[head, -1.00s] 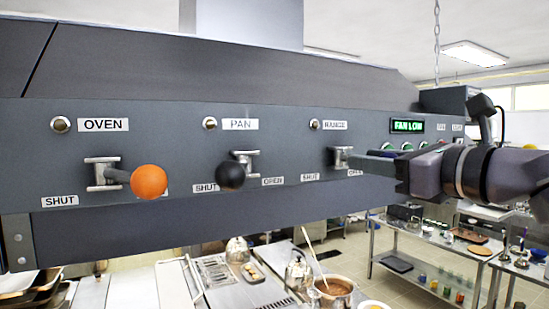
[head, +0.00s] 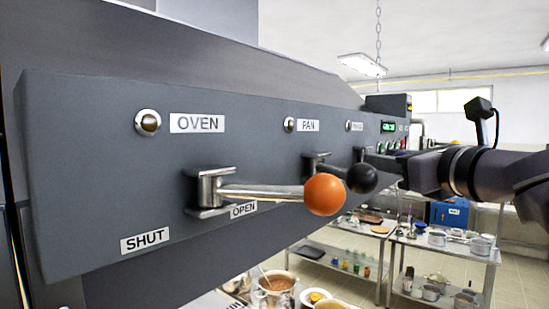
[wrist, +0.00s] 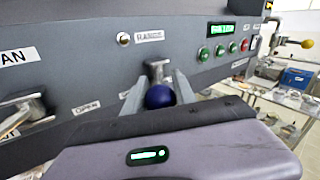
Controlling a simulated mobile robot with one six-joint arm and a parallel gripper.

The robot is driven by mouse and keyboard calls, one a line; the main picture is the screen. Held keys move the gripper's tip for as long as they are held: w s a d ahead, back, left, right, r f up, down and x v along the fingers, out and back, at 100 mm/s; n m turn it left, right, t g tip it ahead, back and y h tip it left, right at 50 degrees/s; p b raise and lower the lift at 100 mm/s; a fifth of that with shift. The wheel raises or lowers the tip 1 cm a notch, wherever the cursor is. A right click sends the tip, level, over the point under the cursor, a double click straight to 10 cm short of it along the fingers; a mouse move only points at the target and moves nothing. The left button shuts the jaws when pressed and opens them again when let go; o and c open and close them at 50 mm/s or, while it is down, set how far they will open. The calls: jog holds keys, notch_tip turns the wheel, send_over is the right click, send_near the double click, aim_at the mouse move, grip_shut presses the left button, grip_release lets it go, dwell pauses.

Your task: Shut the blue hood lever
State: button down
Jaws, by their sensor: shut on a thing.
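The blue lever's round knob (wrist: 160,96) shows in the wrist view, under the RANGE label (wrist: 149,36) on the grey hood panel. Its metal bracket (wrist: 157,70) is just behind it. My gripper (wrist: 160,84) has a finger on each side of the knob and is shut on it. In the head view my gripper (head: 388,163) reaches in from the right to the far lever. There the blue knob is hidden by the fingers and the black knob. The lever's exact angle is hard to tell.
The oven lever with the orange knob (head: 324,194) sticks out near in the head view. The pan lever's black knob (head: 362,178) is close to my gripper in the picture. Green and red buttons (wrist: 220,50) are right of the blue lever. A steel table (head: 447,245) stands behind.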

jog(key=shift+r, duration=0.15)
dwell(0.3)
jog(key=c, duration=1.3)
grip_release()
jog(key=shift+o, duration=1.4)
jog(key=shift+w+a, duration=0.1)
